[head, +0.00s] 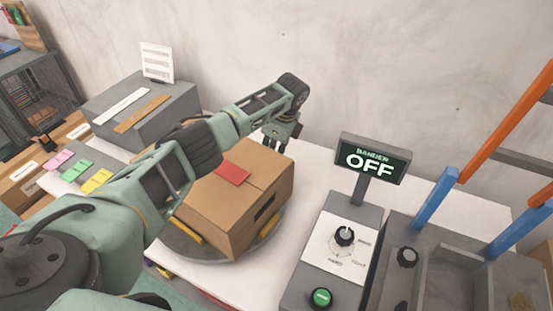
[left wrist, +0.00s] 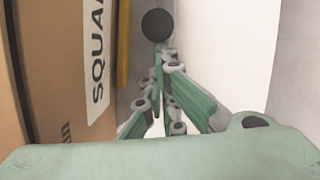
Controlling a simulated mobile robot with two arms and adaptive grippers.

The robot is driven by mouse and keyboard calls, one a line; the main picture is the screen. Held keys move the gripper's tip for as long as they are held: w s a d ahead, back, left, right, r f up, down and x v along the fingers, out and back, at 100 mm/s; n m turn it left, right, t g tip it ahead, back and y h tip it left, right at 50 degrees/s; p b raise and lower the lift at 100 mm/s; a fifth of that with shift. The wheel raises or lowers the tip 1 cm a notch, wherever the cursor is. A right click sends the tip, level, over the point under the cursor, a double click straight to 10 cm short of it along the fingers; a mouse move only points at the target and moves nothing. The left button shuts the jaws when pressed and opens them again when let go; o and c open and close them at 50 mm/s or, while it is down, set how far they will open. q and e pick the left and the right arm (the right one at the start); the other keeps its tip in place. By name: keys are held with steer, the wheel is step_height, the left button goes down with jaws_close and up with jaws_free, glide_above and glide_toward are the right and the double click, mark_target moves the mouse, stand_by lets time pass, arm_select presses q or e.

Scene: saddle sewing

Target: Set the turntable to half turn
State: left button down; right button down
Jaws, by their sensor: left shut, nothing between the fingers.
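The turntable (head: 262,249) is a grey disc with yellow bars (head: 185,232) at its edge. A brown cardboard box (head: 215,212) with a red label on top sits on it, covering most of it. My left arm reaches over the box. My left gripper (head: 282,148) points down at the far side of the box, shut and empty. In the left wrist view, the left fingers (left wrist: 163,62) are close together beside the box (left wrist: 50,70), whose white label reads "SQUA". A dark round knob (left wrist: 158,24) shows just beyond the fingertips; I cannot tell if they touch it. My right gripper is out of view.
A bander display (head: 372,161) reads OFF above a panel with a dial (head: 344,236) and a green button (head: 321,297). Blue and orange bars (head: 510,120) stand at right. A grey block (head: 145,105) and coloured cards (head: 77,169) lie at left. White table is clear behind the box.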

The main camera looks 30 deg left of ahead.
arm_select(q)
steer(key=shift+w+a+b, duration=0.25)
steer(key=shift+a, duration=0.4)
steer(key=shift+w+a+b, duration=0.2)
steer(key=shift+a+b, duration=0.05)
steer(key=shift+a, duration=0.4)
steer(key=p+v, duration=1)
steer(key=p, duration=0.1)
steer(key=shift+a+f, duration=0.1)
steer(key=shift+a, duration=0.05)
